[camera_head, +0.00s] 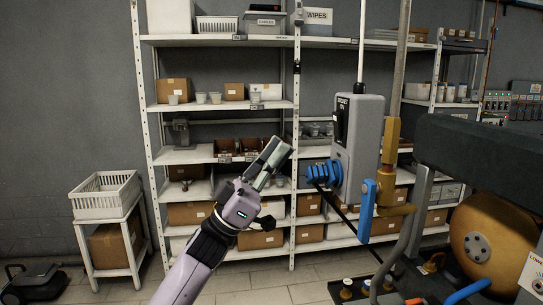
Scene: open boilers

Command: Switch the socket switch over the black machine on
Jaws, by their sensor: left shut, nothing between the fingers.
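The grey socket box (363,150) hangs on a pole right of centre, with a "SOCKET ON" label on its left face. A dark switch (342,120) sits on that face below the label; its position is too small to tell. A blue plug (322,174) is at the lower part of the box, with a black cable below. The black machine (480,155) stands at the right, partly cut off by the frame. My left gripper (279,149) is shut and empty, pointing up, left of the socket box and apart from it in the picture. My right gripper is not in view.
White shelves (215,105) with boxes and bins stand behind. A brass pipe (391,140) with a blue-handled valve (367,207) runs just right of the socket box. A white crate (105,200) stands on a small stand at left. Open floor lies between.

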